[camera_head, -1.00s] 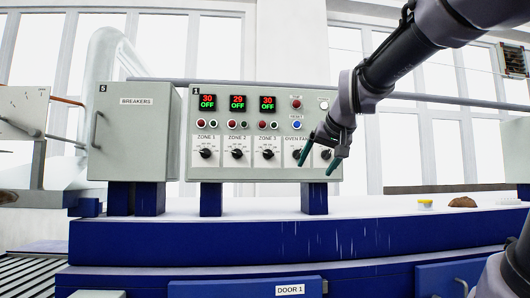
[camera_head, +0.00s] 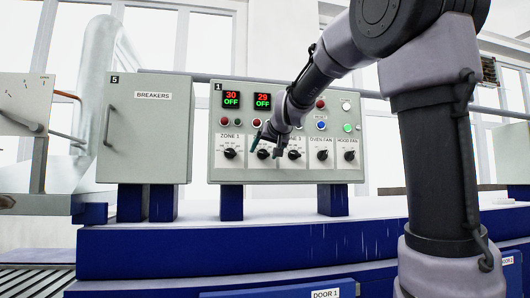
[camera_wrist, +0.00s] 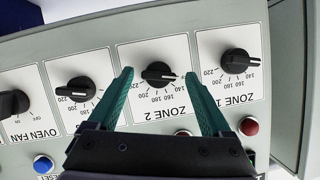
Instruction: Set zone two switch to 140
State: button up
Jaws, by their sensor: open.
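The zone 2 switch is a black rotary knob (camera_wrist: 158,73) on a white plate labelled ZONE 2, upside down in the wrist view. My gripper (camera_wrist: 159,75) is open, with one green finger on each side of the knob. Contact cannot be told. In the head view my gripper (camera_head: 265,146) is in front of the zone 2 knob (camera_head: 263,154) and hides its label. The display above (camera_head: 263,100) reads 29 and OFF.
The zone 1 knob (camera_wrist: 236,61) and zone 3 knob (camera_wrist: 77,89) flank it closely. The oven fan knob (camera_wrist: 13,103) is farther left in the wrist view. Red and blue buttons lie near the fingers. A breakers cabinet (camera_head: 149,130) stands left of the panel.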

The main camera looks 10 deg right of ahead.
grip_shut()
jog(key=shift+f+m+y, duration=0.1)
jog(key=shift+m+y, duration=0.5)
jog(key=shift+m, duration=0.3)
jog(key=shift+d+f+m+y, duration=0.1)
jog(key=shift+d+m+y, duration=0.05)
jog(key=shift+m+y, duration=0.7)
jog(key=shift+d+m+t, duration=0.1)
jog(key=shift+m+t, duration=0.2)
jog(key=shift+m, duration=0.05)
grip_release()
